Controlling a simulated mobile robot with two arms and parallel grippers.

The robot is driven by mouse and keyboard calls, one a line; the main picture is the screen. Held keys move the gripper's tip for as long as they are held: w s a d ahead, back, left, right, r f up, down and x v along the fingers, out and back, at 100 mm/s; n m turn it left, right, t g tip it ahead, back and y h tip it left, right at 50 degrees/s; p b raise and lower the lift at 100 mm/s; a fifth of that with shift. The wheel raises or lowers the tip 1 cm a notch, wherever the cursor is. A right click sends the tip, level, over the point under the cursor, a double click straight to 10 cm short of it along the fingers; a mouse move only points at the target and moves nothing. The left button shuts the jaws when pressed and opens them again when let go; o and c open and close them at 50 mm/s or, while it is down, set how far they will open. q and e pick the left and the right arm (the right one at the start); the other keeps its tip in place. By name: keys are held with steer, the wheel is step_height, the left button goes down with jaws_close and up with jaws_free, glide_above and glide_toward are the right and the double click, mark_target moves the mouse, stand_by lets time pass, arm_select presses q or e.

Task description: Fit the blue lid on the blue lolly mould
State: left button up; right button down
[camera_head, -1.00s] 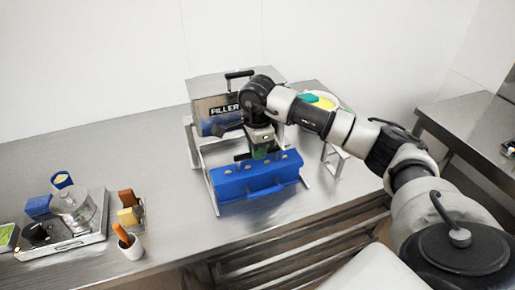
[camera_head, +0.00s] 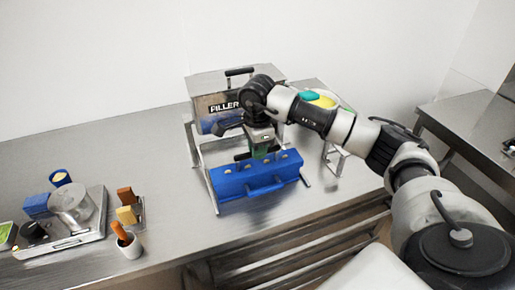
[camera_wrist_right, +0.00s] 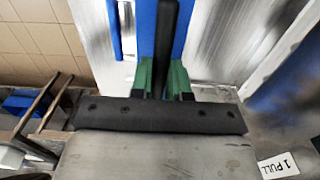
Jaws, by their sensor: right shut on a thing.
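The blue lolly mould and blue lid show in the head view as one long blue block (camera_head: 235,188) on a metal frame, with several pale round studs along its top and a blue bar handle on its front. I cannot tell where lid and mould meet, or whether the lid is seated. My right gripper (camera_head: 261,151) comes down from above behind the studs. In the right wrist view its green fingers (camera_wrist_right: 166,82) are shut on a black bar handle (camera_wrist_right: 166,35) over the blue surface (camera_wrist_right: 146,30). My left gripper is not in view.
A metal box labelled FILLER (camera_head: 212,106) stands behind the frame (camera_head: 206,170). The counter (camera_head: 120,160) between is clear. A second steel table (camera_head: 465,120) stands at right.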

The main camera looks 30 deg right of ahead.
stand_by(0.3)
steer(key=c, duration=1)
jaws_free()
step_height(320, 180, up, 11)
steer(key=shift+f+b, duration=0.1)
steer(key=shift+b, duration=0.95)
